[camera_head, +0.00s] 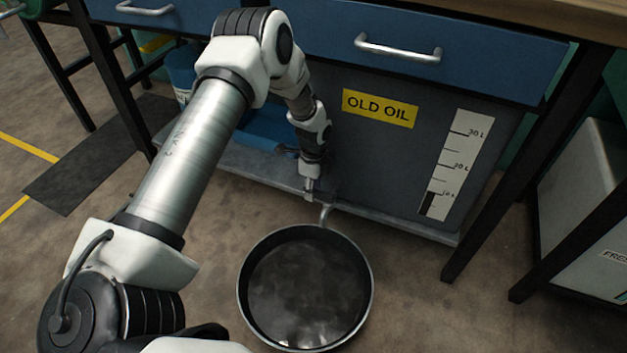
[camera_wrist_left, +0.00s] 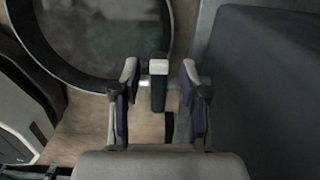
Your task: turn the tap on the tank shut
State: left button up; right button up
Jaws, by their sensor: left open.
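The tank (camera_head: 370,150) is a dark grey box with a yellow OLD OIL label and a level scale. The tap (camera_head: 326,213) shows at its lower front as a short metal spout above a round pan (camera_head: 244,290); its handle is hidden by my gripper in the head view. In the left wrist view the tap's handle (camera_wrist_left: 158,92) is a dark lever with a pale end. My left gripper (camera_head: 311,190) is open, with its fingers (camera_wrist_left: 160,75) on either side of the lever. I cannot tell whether either finger touches it. My right gripper is out of view.
A workbench with blue drawers (camera_head: 310,38) stands over the tank, with dark legs (camera_head: 520,185) at its sides. Another grey container (camera_head: 585,205) stands at right. The pan rests on the floor (camera_head: 430,315), which is clear to the pan's right.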

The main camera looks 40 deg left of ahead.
pick_arm(q)
notch_tip(320, 180, up, 12)
jog(key=shift+f, duration=0.25)
dwell(0.3)
